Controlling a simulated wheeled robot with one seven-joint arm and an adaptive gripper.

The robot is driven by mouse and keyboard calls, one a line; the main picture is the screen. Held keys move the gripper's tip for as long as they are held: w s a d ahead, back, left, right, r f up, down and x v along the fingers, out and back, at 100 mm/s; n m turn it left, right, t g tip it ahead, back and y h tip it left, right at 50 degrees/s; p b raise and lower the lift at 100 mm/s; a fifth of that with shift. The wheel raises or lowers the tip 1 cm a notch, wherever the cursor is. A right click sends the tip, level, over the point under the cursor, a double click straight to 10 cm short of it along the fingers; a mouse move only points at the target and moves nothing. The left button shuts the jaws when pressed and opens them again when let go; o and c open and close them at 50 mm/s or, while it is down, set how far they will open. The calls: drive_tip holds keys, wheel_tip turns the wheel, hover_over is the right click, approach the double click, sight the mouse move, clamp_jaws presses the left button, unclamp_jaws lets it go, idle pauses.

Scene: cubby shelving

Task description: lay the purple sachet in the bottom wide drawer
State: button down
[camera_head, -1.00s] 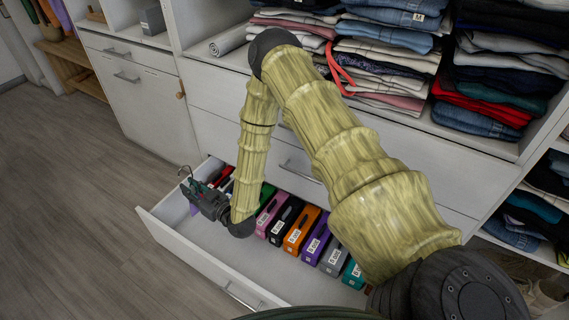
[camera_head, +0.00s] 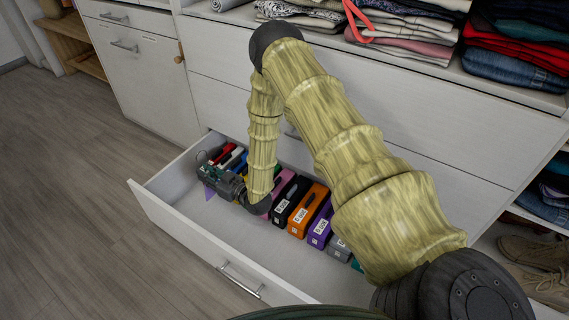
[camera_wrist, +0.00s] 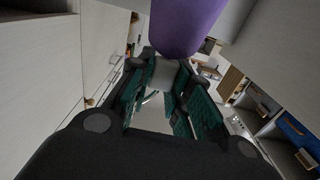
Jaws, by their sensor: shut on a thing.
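The bottom wide drawer (camera_head: 190,232) is pulled open, with a row of coloured boxes along its back side. My gripper (camera_head: 209,180) is over the left part of the drawer, low and pointing left. It is shut on the purple sachet (camera_head: 209,192), which shows only as a small purple patch below the fingers. In the wrist view the purple sachet (camera_wrist: 187,25) fills the top middle, beyond my gripper (camera_wrist: 165,80) and its green-padded fingers. Whether the sachet touches the drawer floor I cannot tell.
The boxes in the drawer include a black one (camera_head: 292,200), an orange one (camera_head: 308,211) and a purple one (camera_head: 320,228). Bare drawer floor lies in front of them. Folded clothes (camera_head: 405,35) fill the shelf above. A closed cabinet (camera_head: 140,75) stands at left.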

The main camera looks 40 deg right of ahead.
sight(214, 192)
drive_tip(key=shift+f, duration=0.1)
drive_tip(key=shift+f+b, duration=2.75)
drive_tip(key=shift+f, duration=2.2)
drive_tip(key=shift+f, duration=0.15)
drive_tip(key=c, duration=1.3)
unclamp_jaws()
